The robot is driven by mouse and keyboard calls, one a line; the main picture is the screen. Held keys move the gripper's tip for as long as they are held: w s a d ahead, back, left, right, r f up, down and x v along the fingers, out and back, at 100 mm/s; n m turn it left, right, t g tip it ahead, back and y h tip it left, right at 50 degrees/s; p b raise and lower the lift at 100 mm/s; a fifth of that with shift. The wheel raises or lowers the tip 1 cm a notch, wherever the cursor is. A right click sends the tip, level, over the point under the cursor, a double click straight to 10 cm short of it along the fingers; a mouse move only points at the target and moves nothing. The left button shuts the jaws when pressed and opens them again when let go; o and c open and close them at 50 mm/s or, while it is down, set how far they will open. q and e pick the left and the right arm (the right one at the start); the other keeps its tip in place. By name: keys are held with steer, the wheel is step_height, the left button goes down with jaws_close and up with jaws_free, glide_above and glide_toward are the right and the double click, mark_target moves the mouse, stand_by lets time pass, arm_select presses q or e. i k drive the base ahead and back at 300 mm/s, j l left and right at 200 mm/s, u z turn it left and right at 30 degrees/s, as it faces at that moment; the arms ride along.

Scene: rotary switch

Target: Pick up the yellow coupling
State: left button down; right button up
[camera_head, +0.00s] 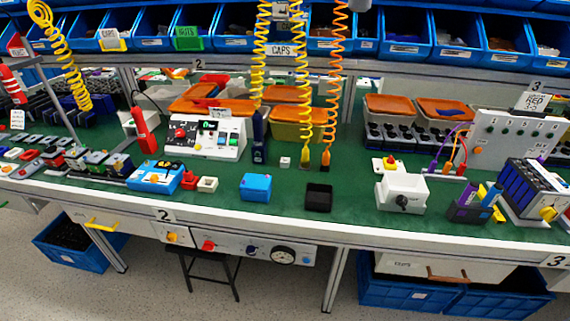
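Neither of my grippers is in view. Several coiled hoses hang over the green bench. A middle yellow coiled hose (302,90) ends low in a small yellow end piece (306,160) just above the bench top; this may be the yellow coupling, but it is too small to be sure. A second yellow coiled hose (260,70) ends at an upright dark blue tool (259,138). An orange coiled hose (335,70) ends in an orange-yellow piece (326,158) beside the middle yellow one. A white box with a black rotary knob (402,190) stands at the right.
A blue box (256,187) and a black open box (318,198) stand near the front edge. A white control panel (205,135) is left of the hoses. Blue bins (405,45) line the back shelf. Bare green bench (350,170) lies right of the hoses.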

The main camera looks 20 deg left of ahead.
mark_target(305, 157)
steer(key=i+j+z, duration=0.35)
steer(key=j, duration=0.3)
steer(key=i+j+z, duration=0.15)
steer(key=j, duration=0.25)
